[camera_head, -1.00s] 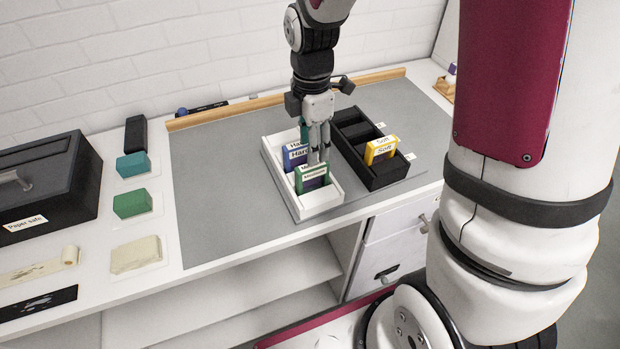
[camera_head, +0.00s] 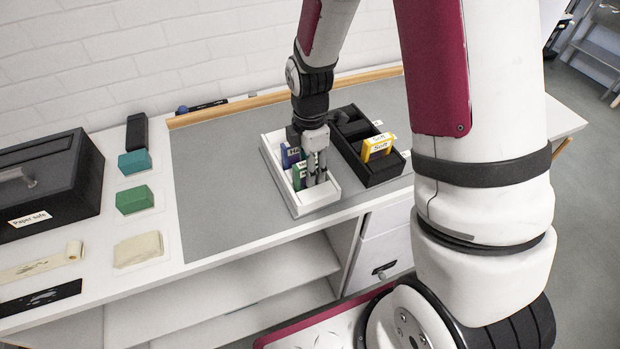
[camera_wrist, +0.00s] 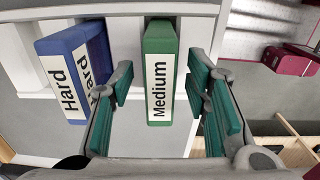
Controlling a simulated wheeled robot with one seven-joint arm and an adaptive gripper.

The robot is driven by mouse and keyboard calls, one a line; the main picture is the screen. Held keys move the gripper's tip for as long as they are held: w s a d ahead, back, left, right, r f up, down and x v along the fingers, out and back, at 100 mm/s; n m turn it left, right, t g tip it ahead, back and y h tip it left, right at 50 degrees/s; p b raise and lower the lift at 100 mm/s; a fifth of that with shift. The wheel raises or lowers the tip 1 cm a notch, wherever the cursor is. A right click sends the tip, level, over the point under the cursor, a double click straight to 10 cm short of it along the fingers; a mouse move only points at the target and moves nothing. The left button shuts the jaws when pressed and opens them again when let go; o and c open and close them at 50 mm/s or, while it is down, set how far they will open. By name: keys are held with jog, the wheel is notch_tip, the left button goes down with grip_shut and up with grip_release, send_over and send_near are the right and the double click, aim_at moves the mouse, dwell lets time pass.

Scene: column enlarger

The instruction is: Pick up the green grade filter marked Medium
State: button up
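The green filter marked Medium (camera_wrist: 159,90) stands in the white tray (camera_head: 326,197), its label facing the wrist camera. In the head view the green filter (camera_head: 298,177) is partly hidden by my fingers. My gripper (camera_wrist: 158,78) is open, with teal finger pads on both sides of the green filter. In the head view my gripper (camera_head: 316,182) is low at the near end of the white tray.
Blue filters marked Hard (camera_wrist: 68,85) stand left of the left finger in the wrist view. A black tray (camera_head: 386,174) with yellow Soft filters (camera_head: 377,147) is right of the white tray. A paper safe (camera_head: 40,190) and colored blocks are at the left. The grey mat (camera_head: 225,200) has free room.

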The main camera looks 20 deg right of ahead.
grip_shut()
jog(key=shift+r, duration=0.1)
jog(key=shift+r, duration=0.75)
notch_tip(320, 180, up, 2)
jog(key=shift+w+r+b, duration=0.1)
jog(key=shift+b, duration=0.3)
jog(key=s+d+r+p, duration=0.1)
jog(key=s+d+p, duration=0.3)
jog(key=s, duration=1.1)
jog(key=shift+s, duration=0.4)
